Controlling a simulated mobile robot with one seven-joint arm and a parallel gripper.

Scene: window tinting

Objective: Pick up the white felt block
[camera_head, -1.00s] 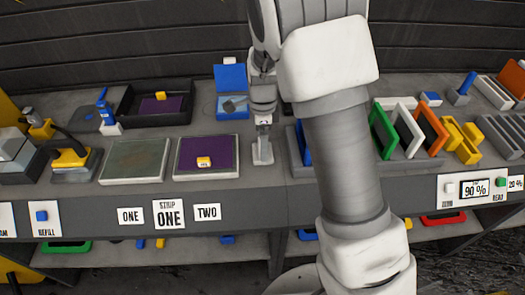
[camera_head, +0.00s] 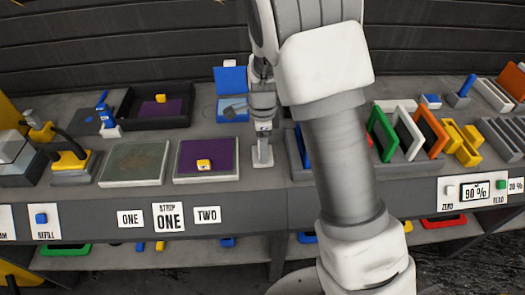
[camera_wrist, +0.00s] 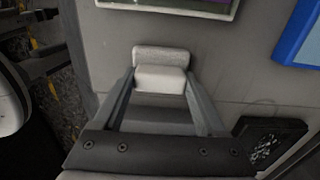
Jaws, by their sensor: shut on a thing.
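The white felt block (camera_wrist: 160,78) sits between my two fingertips in the wrist view, with a pale grey rounded piece against its far side. My gripper (camera_wrist: 160,84) is shut on the block, one finger at each side. In the head view my gripper (camera_head: 262,138) points down at the bench, right of the purple pad. A pale piece (camera_head: 262,157) shows right below the fingers there; I cannot tell the block from its support in that view. Whether the block is clear of the bench is unclear.
A tray with a purple pad and yellow block (camera_head: 204,165) lies just left of my gripper. A blue open box (camera_head: 232,105) stands behind it. Coloured frames (camera_head: 408,130) stand in a rack to the right, beyond my arm. The bench front edge (camera_head: 270,205) is close.

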